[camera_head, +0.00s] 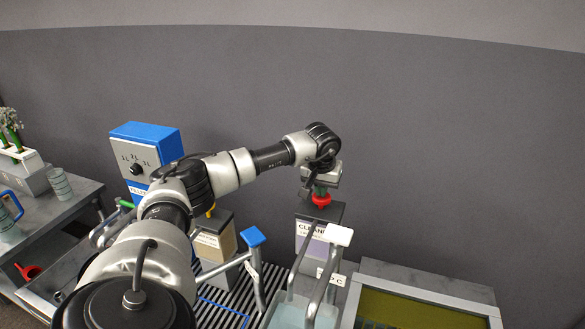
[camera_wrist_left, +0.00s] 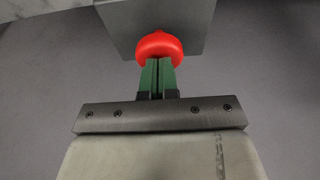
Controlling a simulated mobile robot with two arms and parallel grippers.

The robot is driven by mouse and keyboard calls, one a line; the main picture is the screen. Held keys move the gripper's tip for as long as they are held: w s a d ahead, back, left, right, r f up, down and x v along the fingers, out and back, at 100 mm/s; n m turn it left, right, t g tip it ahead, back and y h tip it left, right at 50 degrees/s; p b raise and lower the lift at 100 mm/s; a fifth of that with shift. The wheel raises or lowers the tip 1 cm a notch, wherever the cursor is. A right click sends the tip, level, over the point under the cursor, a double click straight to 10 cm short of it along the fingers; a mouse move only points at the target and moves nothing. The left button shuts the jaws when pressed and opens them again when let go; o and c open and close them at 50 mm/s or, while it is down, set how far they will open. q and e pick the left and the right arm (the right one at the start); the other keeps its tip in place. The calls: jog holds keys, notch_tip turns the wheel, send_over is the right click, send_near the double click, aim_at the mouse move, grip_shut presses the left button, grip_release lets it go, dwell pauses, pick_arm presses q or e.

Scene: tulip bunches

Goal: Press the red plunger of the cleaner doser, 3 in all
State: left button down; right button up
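The cleaner doser (camera_head: 322,216) is a grey box with a label reading "CLEAN…", standing against the back wall. Its red plunger (camera_head: 321,200) is on top, and shows as a round red knob (camera_wrist_left: 159,44) in the left wrist view. My left gripper (camera_head: 320,189) points down right above the plunger. In the left wrist view its green fingers (camera_wrist_left: 157,63) are together with nothing between them, and their tips overlap the knob's edge. I cannot tell whether they touch it. My right gripper is not in view.
Left of the cleaner doser stands another doser (camera_head: 215,237) with a yellow plunger, partly behind my arm. A blue-topped box with a dial (camera_head: 137,168) is farther left. Blue-capped (camera_head: 254,237) and white-capped (camera_head: 339,236) taps rise in front. A green-bottomed basin (camera_head: 420,309) is at right.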

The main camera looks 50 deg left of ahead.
pick_arm(q)
jog(key=shift+b+x, duration=0.4)
jog(key=shift+x, duration=0.45)
jog(key=p+v, duration=0.4)
jog(key=v, duration=0.1)
jog(key=w+p+v, duration=0.1)
jog(key=p+v, duration=0.1)
jog(key=shift+a+r, duration=0.25)
jog(key=shift+r, duration=0.35)
jog(key=shift+w+f, duration=0.1)
